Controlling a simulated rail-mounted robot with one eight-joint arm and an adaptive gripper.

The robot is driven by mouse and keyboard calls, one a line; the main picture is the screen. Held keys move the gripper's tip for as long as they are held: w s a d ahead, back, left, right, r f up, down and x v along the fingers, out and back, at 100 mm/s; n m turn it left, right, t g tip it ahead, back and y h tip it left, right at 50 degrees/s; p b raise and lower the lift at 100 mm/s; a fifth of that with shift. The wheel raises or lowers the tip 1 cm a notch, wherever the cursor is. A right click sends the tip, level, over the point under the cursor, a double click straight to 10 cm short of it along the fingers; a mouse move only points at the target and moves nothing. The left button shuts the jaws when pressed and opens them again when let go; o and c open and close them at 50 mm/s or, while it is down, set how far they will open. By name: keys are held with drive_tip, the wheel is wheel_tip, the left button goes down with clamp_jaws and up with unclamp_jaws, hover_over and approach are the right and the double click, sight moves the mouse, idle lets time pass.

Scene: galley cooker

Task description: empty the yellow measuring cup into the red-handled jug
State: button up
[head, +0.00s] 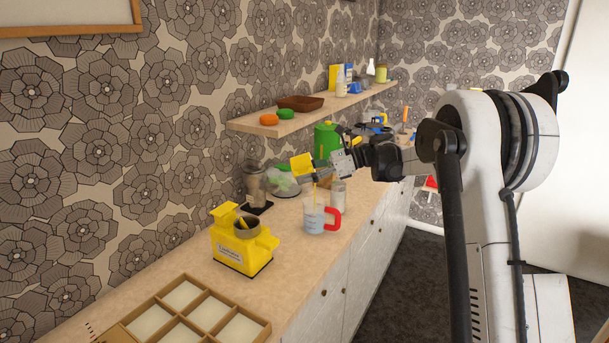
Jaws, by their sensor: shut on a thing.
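My gripper (334,166) is shut on the yellow measuring cup (302,165) and holds it tilted above the counter. A thin yellow stream runs down from the cup into the jug. The red-handled jug (313,222) is clear and stands upright on the counter below the cup, its red handle to the right. The lower part of the jug looks pale or bluish; its exact level is too small to tell. The inside of the cup is hidden.
A yellow machine (240,245) stands left of the jug, with a compartment tray (259,322) in front. A clear canister (338,194) stands close behind the jug. A dark-based grinder (257,190) and a green container (325,140) are farther back. A shelf (300,115) overhangs the counter.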

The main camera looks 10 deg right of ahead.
drive_tip(key=shift+d+f+t+y+b, duration=0.15)
drive_tip(key=shift+d+f+y+b, duration=0.1)
drive_tip(key=shift+y+b, duration=0.7)
drive_tip(key=shift+d+f+t+y+b, duration=0.15)
drive_tip(key=shift+y+b, duration=0.3)
drive_tip(key=shift+b, duration=0.85)
idle(0.9)
drive_tip(key=shift+a+r, duration=0.1)
drive_tip(key=h+p, duration=0.1)
drive_tip(key=p, duration=0.1)
drive_tip(key=h+p, duration=0.1)
drive_tip(key=p, duration=0.1)
drive_tip(key=shift+a+r, duration=0.1)
drive_tip(key=shift+r, duration=0.3)
drive_tip(key=shift+r+p, duration=0.1)
drive_tip(key=shift+p, duration=1.15)
